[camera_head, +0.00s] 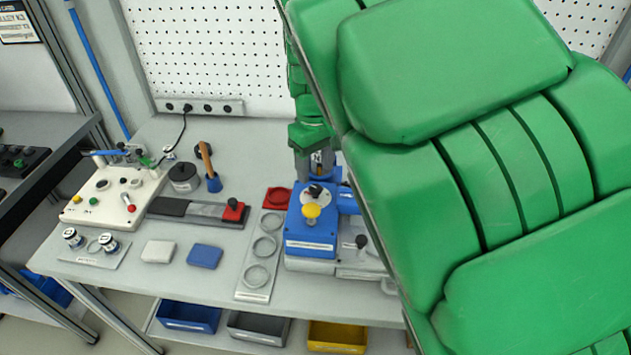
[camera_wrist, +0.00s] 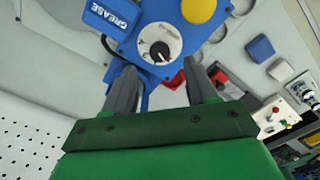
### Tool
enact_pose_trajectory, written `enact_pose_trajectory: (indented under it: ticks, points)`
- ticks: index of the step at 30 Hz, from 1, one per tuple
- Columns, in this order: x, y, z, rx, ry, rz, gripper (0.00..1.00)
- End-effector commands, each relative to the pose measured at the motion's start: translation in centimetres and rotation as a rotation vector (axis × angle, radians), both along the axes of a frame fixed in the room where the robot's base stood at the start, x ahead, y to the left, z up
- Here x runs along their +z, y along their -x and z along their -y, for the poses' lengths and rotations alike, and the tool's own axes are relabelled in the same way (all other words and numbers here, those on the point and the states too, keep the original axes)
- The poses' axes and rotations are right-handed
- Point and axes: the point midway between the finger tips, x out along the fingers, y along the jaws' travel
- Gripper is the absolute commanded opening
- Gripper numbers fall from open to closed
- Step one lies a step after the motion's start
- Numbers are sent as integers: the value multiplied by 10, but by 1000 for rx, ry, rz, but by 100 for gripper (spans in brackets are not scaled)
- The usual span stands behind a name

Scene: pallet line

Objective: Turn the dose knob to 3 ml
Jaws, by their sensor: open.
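The dose knob (camera_wrist: 160,50) is a small black knob on a round white dial (camera_wrist: 152,37), on top of the blue grease dispenser (camera_wrist: 126,45). The dial's marks are too small to read, so I cannot tell its setting. The dispenser (camera_head: 305,241) also shows in the head view, with its knob (camera_head: 316,190) behind a yellow button (camera_head: 311,211). My gripper (camera_wrist: 160,68) is open and empty. In the wrist view its two fingers appear to either side of the knob, just short of it; I cannot tell the height gap.
A tray with several rings (camera_head: 252,296) lies left of the dispenser, with a red piece (camera_head: 277,198) at its back end. A blue block (camera_head: 205,256), a white block (camera_head: 158,251) and a control panel (camera_head: 112,196) stand further left. My green arm hides the right side.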

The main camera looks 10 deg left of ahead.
Motion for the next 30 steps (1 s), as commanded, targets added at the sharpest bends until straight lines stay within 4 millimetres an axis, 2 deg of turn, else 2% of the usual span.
enact_pose_trajectory:
  ticks: [9,13,20,23,30]
  points:
    - [-43,0,0,-1,0,-3,57]
    - [-51,0,0,-1,-1,1,57]
    - [-52,0,0,-1,-1,1,57]
    - [-52,0,0,-1,-1,1,44]
    - [-52,0,0,-1,0,0,8]
